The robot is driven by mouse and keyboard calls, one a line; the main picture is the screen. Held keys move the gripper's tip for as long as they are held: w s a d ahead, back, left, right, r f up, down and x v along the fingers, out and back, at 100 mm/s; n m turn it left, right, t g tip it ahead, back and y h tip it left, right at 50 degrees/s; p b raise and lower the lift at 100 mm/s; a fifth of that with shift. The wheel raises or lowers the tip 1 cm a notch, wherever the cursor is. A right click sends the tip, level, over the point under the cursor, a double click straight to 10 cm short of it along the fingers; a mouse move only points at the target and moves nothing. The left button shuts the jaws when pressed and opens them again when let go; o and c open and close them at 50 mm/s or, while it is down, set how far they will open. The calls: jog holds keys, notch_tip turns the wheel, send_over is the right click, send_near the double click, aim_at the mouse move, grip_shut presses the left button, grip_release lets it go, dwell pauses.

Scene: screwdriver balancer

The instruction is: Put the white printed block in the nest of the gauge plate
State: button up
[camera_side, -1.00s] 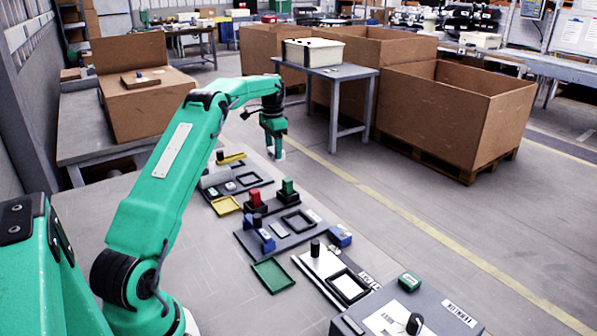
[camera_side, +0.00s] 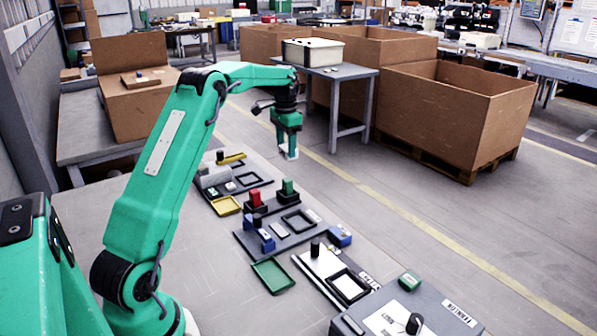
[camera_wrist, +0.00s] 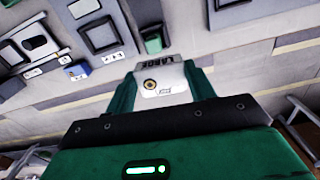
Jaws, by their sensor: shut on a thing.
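My gripper (camera_side: 289,152) is shut on a white printed block (camera_wrist: 165,82), which has dark lettering on one edge and a round brass-coloured spot. Several plates carry black square frames that look like nests: a far plate (camera_side: 262,183), a middle dark plate (camera_side: 275,242) with a frame (camera_side: 298,221), and a near plate (camera_side: 315,263) with a frame (camera_side: 349,286). I cannot tell which is the gauge plate.
Red (camera_side: 254,198), green (camera_side: 287,187) and blue (camera_side: 340,236) blocks stand on or beside the plates. A grey box (camera_side: 455,318) is at the near right. Large cardboard boxes (camera_side: 455,105) stand behind.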

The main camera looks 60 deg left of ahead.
jog(key=s+d, duration=0.5)
jog(key=d, duration=0.8)
notch_tip(320, 180, down, 8)
jog(key=shift+r+n, duration=0.25)
jog(key=shift+n, duration=0.15)
jog(key=shift+f, duration=0.2)
jog(key=shift+f, duration=3.05)
jog(key=o, duration=1.1)
